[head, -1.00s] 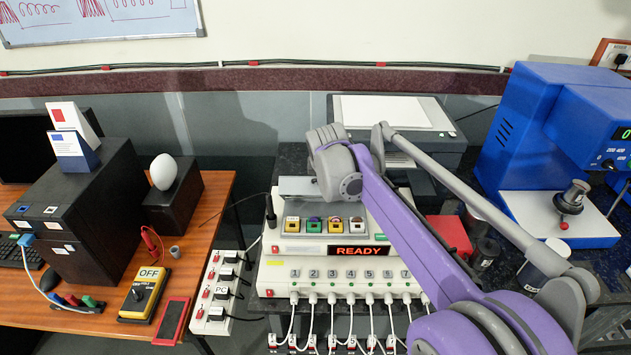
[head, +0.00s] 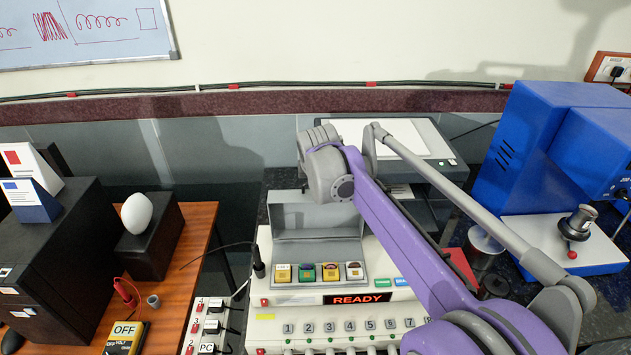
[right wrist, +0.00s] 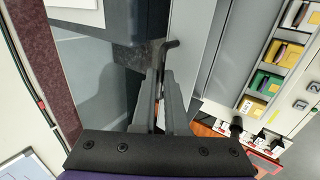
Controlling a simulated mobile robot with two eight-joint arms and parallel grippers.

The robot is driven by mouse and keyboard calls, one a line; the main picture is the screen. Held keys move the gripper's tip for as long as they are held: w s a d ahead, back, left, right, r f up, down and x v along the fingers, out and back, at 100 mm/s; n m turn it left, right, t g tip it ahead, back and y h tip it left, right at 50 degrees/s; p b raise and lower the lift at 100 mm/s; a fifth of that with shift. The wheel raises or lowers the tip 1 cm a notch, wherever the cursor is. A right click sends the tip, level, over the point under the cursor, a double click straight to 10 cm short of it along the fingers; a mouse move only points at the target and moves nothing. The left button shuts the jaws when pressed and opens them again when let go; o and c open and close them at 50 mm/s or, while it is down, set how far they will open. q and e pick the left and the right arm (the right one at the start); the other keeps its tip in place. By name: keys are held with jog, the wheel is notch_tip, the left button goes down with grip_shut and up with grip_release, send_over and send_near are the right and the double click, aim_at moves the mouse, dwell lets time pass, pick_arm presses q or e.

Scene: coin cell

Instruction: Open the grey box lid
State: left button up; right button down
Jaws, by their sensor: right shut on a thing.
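The grey box (head: 320,252) sits on top of the cream console. Its grey lid (head: 305,217) stands raised at the back, so the box is open and a row of coloured square pieces (head: 306,272) shows at its front. My right arm comes in from the lower right and crosses the lid's right part; its gripper is hidden in the head view. In the right wrist view my right gripper (right wrist: 163,75) is shut on a thin dark bent handle (right wrist: 170,46) beside the grey lid panel (right wrist: 192,50). My left gripper is not in view.
The console (head: 300,318) has a red READY display and numbered sockets. A blue machine (head: 545,140) stands at the right. A grey device with a white top (head: 385,138) is behind the arm. Black boxes (head: 60,250), one bearing a white egg (head: 136,213), stand at the left.

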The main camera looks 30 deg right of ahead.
jog(key=shift+w+d+r, duration=0.1)
jog(key=shift+d+r, duration=0.05)
jog(key=c, duration=1)
grip_release()
jog(key=v, duration=1.1)
jog(key=s+a+f+m+y, duration=0.1)
jog(key=s+a+f+m, duration=0.3)
jog(key=s+a+f, duration=0.1)
jog(key=s+a+f+m+y, duration=0.1)
jog(key=s+a+f+m, duration=0.3)
jog(key=s+a+f, duration=0.2)
jog(key=s+a+f+m+y, duration=0.1)
jog(key=s+a+f+m, duration=0.2)
jog(key=s+a+f, duration=0.2)
jog(key=shift+s+a+f+m, duration=0.15)
jog(key=shift+s+f, duration=0.4)
jog(key=shift+f, duration=0.65)
jog(key=shift+s+a+f+m, duration=0.1)
jog(key=shift+s+f, duration=0.45)
jog(key=shift+f, duration=0.6)
jog(key=shift+s+a+f+m, duration=0.15)
jog(key=shift+s+f, duration=0.4)
jog(key=shift+f, duration=0.65)
